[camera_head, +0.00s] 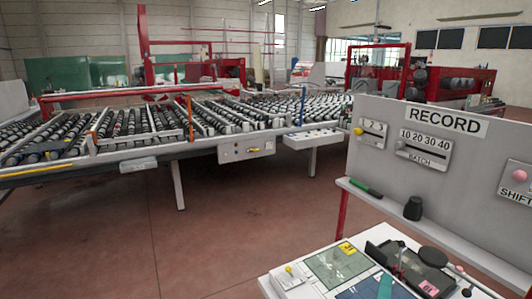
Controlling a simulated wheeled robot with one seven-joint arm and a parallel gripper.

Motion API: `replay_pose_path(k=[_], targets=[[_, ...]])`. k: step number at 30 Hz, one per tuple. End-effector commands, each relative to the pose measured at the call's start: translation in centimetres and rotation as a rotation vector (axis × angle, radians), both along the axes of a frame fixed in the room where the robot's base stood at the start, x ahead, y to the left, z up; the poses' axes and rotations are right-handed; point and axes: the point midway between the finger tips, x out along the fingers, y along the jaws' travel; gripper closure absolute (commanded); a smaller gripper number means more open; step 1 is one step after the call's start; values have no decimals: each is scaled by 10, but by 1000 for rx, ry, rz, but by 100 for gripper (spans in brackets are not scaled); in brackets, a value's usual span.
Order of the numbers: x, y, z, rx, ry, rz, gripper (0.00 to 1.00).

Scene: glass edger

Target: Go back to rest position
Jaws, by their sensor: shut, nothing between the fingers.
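My gripper and arm do not show in the head view. The task names no object. Nearest to me, at the lower right, is a white desk (323,243) with a flat greenish panel (338,264) bearing a yellow label. Dark items (410,262) lie beside the panel; I cannot tell what they are.
A grey RECORD board (462,160) stands behind a shelf (440,230) holding a green object (365,188) and a dark bottle (413,208). A long roller conveyor (222,140) spans the left and middle. The reddish floor (240,235) before it is clear.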

Motion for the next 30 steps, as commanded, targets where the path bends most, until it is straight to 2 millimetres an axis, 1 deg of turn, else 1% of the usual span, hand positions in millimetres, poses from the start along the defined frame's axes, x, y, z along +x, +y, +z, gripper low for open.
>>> replay_pose_path(k=[1, 3, 8, 12, 14, 18, 23, 29, 30], targets=[[0, 12, -21, 49, -8, 23, 100], [-2, 27, -42, 116, -30, 50, 100], [-12, 62, -90, 269, -77, 110, 100], [-26, 92, -128, 405, -111, 154, 100], [-34, 105, -143, 463, -126, 171, 100], [-57, 135, -176, 601, -152, 209, 100], [-89, 165, -210, 759, -175, 241, 100], [-136, 200, -244, 954, -195, 271, 100], [-147, 206, -249, 993, -199, 274, 100]])
